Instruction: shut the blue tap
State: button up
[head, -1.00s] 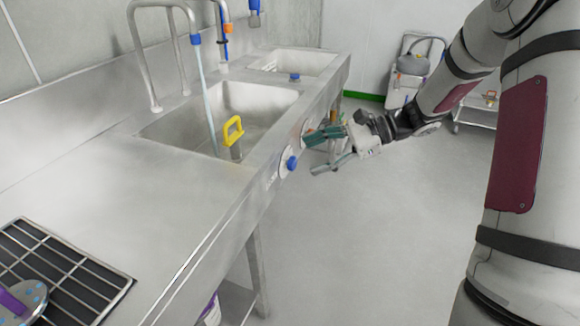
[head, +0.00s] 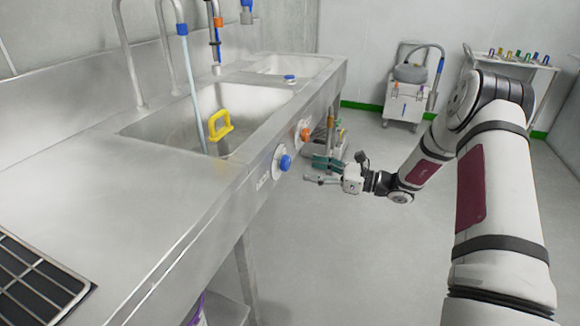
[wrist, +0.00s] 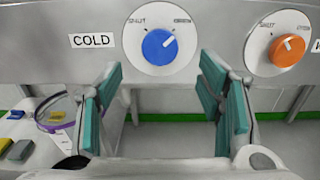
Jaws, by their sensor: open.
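The blue tap knob (head: 285,163) sits on a white dial on the front face of the steel sink bench. In the wrist view the knob (wrist: 160,46) is beside a COLD label, and its white pointer aims up and right, away from the SHUT mark at upper left. My gripper (head: 314,170) is open and empty, in front of the bench just right of the knob. In the wrist view its green-padded fingers (wrist: 160,72) stand apart, slightly below and either side of the dial, not visibly touching it. A pale stream (head: 197,100) hangs from the blue-ringed spout (head: 182,29) into the basin.
An orange knob (wrist: 287,50) on a similar dial is close on the right. A yellow-handled object (head: 220,125) stands in the near basin. A drain grate (head: 35,285) is at the bench's near left. The floor right of the bench is mostly clear.

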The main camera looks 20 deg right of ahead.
aim_at(288, 164)
jog(key=b+x, duration=0.1)
jog(key=x, duration=0.7)
jog(key=c, duration=1.1)
